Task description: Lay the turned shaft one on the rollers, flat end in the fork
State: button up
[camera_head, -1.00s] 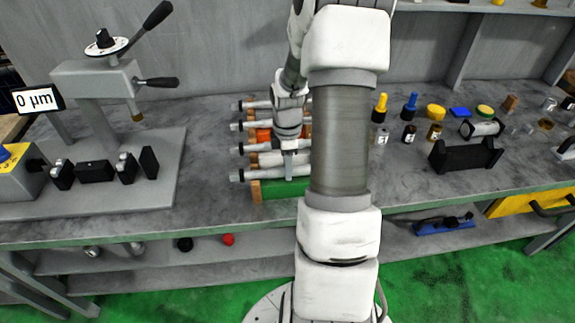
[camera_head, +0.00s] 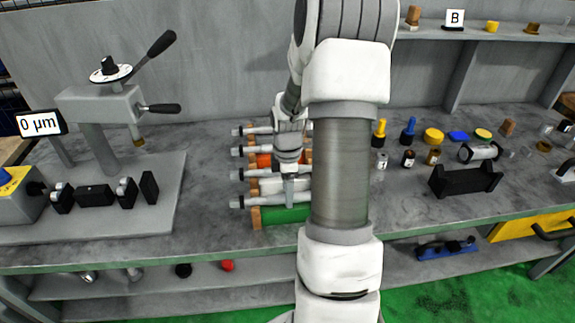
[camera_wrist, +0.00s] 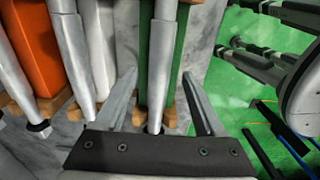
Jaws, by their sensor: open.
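Several turned grey shafts lie side by side on a rack with wooden end supports and coloured strips. The nearest shaft (camera_head: 262,202) lies over the green strip (camera_head: 285,215); which one is shaft one I cannot tell. My gripper (camera_wrist: 158,78) is open, with one finger on each side of this shaft (camera_wrist: 160,62) in the wrist view. It looks apart from both fingers, so it is not gripped. In the head view my gripper (camera_head: 290,190) is over the rack. The grey fixture (camera_head: 110,222) at left carries black blocks (camera_head: 95,196); rollers and fork are not clear.
A lever press with a dial (camera_head: 110,100) stands behind the fixture, beside a "0 µm" display (camera_head: 41,122). Right of my arm are small bottles, caps and a black cradle (camera_head: 465,180). Bare bench lies between fixture and rack.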

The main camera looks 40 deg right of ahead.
notch_tip(320, 180, up, 17)
jog(key=p, duration=0.2)
jog(key=shift+f, duration=0.2)
